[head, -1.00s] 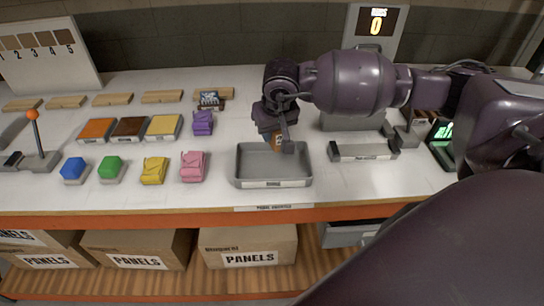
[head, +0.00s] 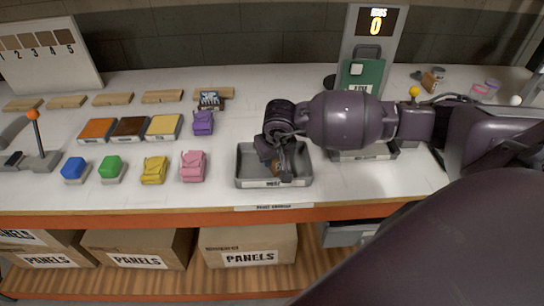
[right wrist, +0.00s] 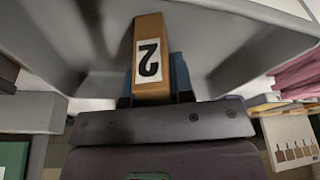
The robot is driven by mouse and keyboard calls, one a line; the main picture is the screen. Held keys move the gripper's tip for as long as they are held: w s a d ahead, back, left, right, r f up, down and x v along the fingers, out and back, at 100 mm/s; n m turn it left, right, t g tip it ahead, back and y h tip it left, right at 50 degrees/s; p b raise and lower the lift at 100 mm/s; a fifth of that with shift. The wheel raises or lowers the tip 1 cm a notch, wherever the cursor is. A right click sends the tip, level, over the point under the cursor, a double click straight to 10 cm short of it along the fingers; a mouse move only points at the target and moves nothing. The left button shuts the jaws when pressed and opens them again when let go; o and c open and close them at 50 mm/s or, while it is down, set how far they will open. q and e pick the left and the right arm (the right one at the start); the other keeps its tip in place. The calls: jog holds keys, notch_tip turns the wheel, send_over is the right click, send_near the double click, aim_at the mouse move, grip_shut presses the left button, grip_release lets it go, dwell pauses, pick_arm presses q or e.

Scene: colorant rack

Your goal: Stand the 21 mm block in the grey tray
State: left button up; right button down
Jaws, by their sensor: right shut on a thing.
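The grey tray (head: 243,166) stands on the bench near its front edge, with a white label on its front wall. My right gripper (head: 283,170) is inside the tray's outline, pointing down. It is shut on the block (right wrist: 152,35), an orange-brown piece with a white label reading 2. In the right wrist view the block sticks out from between the fingers (right wrist: 158,92), with the grey tray walls (right wrist: 235,45) around it. I cannot tell whether the block touches the tray floor. My left gripper is not in view.
Blue (head: 74,169), green (head: 111,168), yellow (head: 153,170) and pink (head: 193,166) pieces stand left of the tray. Behind them lie colored panels (head: 130,128) and a purple piece (head: 203,122). A second grey tray (head: 350,156) is to the right, partly hidden by my arm.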

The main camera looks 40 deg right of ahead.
jog(key=shift+f, duration=0.1)
jog(key=c, duration=1)
grip_release()
jog(key=v, duration=1.2)
